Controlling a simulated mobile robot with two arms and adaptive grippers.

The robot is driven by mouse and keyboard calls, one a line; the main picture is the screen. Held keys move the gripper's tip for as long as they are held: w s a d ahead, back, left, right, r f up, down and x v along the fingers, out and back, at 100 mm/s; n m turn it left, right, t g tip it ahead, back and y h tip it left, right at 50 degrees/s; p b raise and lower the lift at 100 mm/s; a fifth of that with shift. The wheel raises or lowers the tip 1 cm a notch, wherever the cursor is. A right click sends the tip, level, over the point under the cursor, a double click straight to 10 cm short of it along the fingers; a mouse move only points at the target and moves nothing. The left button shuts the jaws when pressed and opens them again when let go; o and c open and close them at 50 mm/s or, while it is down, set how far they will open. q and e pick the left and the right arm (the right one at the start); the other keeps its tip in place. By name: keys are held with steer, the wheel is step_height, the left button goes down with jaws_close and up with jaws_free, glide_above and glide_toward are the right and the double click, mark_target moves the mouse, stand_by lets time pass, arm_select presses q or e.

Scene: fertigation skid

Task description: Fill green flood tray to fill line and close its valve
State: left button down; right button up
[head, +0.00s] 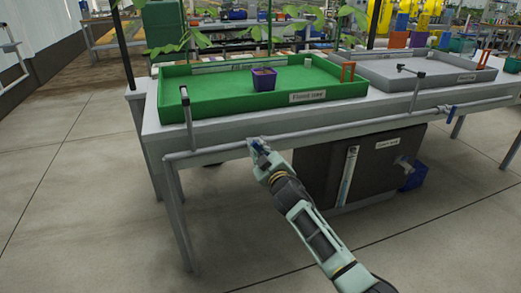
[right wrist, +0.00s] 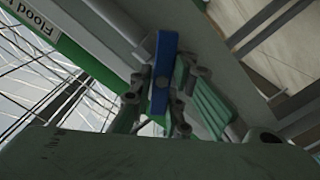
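The green flood tray (head: 335,90) sits on the left of the white bench. Its floor looks plain green; I cannot make out a water level or a fill line. A dark spout (head: 187,103) rises at its front left corner. A purple pot (head: 264,79) with soil stands in it. My right gripper (head: 258,147) is at the blue valve handle on the pipe below the tray's front edge. In the right wrist view its fingers (right wrist: 163,90) close in on both sides of the blue handle (right wrist: 165,52). My left gripper is out of view.
A grey tray (head: 440,81) with its own spout (head: 417,90) and blue valve (head: 450,113) is to the right. The floor at left is clear.

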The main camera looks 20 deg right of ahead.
steer(key=o, duration=0.4)
steer(key=shift+a+f, duration=0.15)
steer(key=shift+a, duration=0.1)
steer(key=shift+c, duration=0.2)
steer(key=shift+o, duration=0.2)
steer(key=shift+d, duration=0.1)
steer(key=s, duration=1.2)
steer(key=shift+d, duration=0.2)
